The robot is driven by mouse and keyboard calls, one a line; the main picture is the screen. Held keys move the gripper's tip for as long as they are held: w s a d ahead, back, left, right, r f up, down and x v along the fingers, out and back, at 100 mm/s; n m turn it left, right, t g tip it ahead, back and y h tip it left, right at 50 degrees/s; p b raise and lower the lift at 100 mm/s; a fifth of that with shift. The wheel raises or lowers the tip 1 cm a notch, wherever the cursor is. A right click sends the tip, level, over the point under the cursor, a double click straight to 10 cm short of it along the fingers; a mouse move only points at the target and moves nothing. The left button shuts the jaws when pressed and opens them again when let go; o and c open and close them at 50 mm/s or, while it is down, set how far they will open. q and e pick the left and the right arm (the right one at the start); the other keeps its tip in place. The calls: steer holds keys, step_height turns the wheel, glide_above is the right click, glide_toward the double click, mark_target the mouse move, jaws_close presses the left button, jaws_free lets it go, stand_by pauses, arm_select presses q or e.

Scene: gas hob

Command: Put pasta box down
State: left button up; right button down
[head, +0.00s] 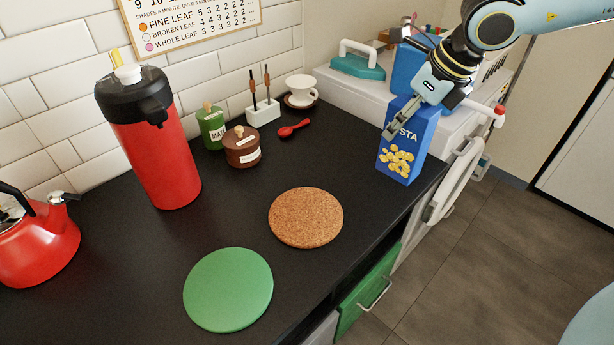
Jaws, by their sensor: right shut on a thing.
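The pasta box (403,158) is blue with a picture of yellow pasta and white lettering on its front. It is upright, at the right end of the dark counter (240,215), close to the counter's edge. My right gripper (405,118) comes in from the upper right and is shut on the top of the box, covering part of the lettering. I cannot tell whether the bottom of the box touches the counter. My left gripper is not in view.
A cork mat (306,217) and a green round mat (228,289) lie on the counter. A red flask (158,160), red kettle (35,240), green tin (212,128), brown pot (241,147) and red spoon (293,129) stand or lie further left. A white appliance (350,92) borders the box behind.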

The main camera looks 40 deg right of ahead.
steer(key=w+a+f+b, duration=0.4)
steer(key=w+f+b, duration=0.3)
steer(key=w+f, duration=0.3)
steer(key=shift+w+f+b, duration=0.3)
steer(key=shift+w+b, duration=0.1)
steer(key=shift+w, duration=0.1)
steer(key=shift+a, duration=0.1)
steer(key=shift+f, duration=0.2)
steer(key=c, duration=0.6)
jaws_free()
